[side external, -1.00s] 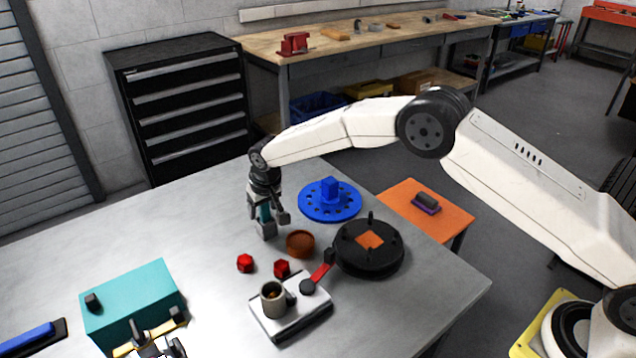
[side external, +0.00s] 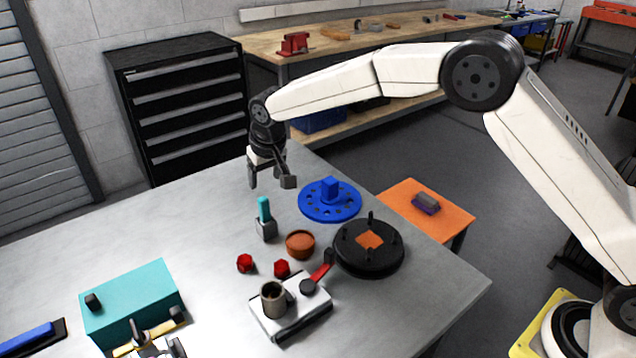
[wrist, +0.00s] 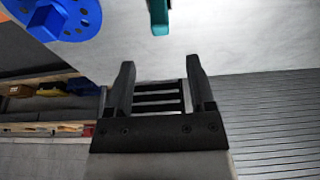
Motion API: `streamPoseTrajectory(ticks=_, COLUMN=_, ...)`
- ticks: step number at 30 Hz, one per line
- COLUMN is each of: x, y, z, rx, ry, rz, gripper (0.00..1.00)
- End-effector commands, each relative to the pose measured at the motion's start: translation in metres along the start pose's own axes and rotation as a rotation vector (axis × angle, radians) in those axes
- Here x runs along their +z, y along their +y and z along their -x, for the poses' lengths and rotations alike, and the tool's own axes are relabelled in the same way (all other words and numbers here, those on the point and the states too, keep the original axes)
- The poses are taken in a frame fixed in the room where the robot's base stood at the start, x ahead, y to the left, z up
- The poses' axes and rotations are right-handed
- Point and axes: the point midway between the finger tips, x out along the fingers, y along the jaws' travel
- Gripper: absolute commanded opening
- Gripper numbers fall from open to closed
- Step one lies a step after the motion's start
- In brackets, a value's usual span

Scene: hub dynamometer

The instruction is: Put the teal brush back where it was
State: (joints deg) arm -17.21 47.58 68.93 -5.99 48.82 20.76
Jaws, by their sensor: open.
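The teal brush (side external: 264,209) stands upright in a small grey holder (side external: 266,230) on the metal table, left of the blue disc. In the wrist view part of the teal brush (wrist: 159,16) shows at the top edge, beyond my fingertips. My gripper (side external: 270,183) is open and empty, above and behind the brush and clear of it. Its two spread fingers also show in the wrist view (wrist: 160,82), with nothing between them.
A brown bowl (side external: 300,245) and two red nuts (side external: 245,263) sit near the holder. The blue disc (side external: 312,208) and a black round fixture (side external: 385,262) stand to the right. A white scale with a cup (side external: 273,300) and a teal box (side external: 150,285) are in front.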

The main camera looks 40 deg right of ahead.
Motion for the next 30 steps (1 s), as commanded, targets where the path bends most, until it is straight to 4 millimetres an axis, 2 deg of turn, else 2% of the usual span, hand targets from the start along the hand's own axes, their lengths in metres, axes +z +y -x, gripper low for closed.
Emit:
streamPoseTrajectory(ticks=6, x=0.001, y=0.0, z=0.008, rx=0.0, ry=-0.002, rz=0.0, gripper=0.7)
streamPoseTrajectory(ticks=23, x=0.001, y=0.001, z=0.008, rx=0.0, ry=-0.001, rz=0.0, gripper=0.7)
streamPoseTrajectory(ticks=30, x=0.011, y=0.015, z=0.014, rx=-0.001, ry=-0.004, rz=0.001, gripper=0.7)
